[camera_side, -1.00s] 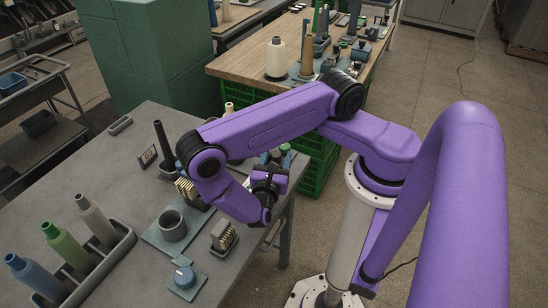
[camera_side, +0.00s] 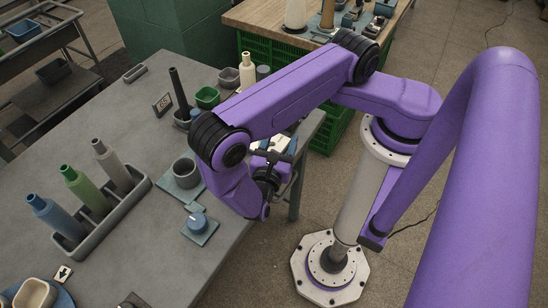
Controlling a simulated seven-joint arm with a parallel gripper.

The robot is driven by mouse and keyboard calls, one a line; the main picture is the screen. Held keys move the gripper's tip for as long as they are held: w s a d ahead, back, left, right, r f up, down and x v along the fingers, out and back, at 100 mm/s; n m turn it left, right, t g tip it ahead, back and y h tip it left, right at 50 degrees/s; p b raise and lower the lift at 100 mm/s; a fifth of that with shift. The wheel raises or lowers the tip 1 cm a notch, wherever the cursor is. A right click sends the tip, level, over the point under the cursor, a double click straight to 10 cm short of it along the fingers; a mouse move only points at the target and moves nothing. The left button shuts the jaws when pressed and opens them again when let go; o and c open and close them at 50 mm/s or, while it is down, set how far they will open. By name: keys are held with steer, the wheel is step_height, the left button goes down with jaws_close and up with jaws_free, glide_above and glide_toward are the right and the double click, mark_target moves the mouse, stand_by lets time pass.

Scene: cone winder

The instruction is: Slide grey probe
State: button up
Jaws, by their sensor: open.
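My gripper (camera_side: 272,156) is at the lower end of my purple arm, partly hidden by the wrist, near the table's right edge. Its dark jaws look apart, and I see nothing between them. I cannot tell for sure which thing is the grey probe. A grey bottle-shaped piece (camera_side: 112,165) stands upright in the grey rack (camera_side: 128,206) at left, beside a green one (camera_side: 86,190) and a blue one (camera_side: 54,217). My gripper is well to their right and not touching them.
A grey cup (camera_side: 186,174) and a blue knob on a plate (camera_side: 198,224) lie left of my arm. A dark upright cone (camera_side: 179,92), a green bowl (camera_side: 207,97) and a cream bottle (camera_side: 247,72) stand behind. The table middle (camera_side: 130,125) is clear.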

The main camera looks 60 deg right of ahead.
steer(key=v, duration=0.6)
steer(key=s+d+r+m+g+y, duration=0.1)
steer(key=s+d+r+m+y, duration=0.1)
steer(key=r+y, duration=0.4)
steer(key=s+d+r+m+g+y, duration=0.2)
steer(key=s+r+m+y, duration=0.1)
steer(key=r+y, duration=0.3)
steer(key=s+d+r+m+g+y, duration=0.1)
steer(key=r+y, duration=0.4)
steer(key=r, duration=0.5)
steer(key=shift+s+d+m+y, duration=0.4)
steer(key=shift+s+d+m, duration=0.35)
steer(key=shift+m, duration=0.45)
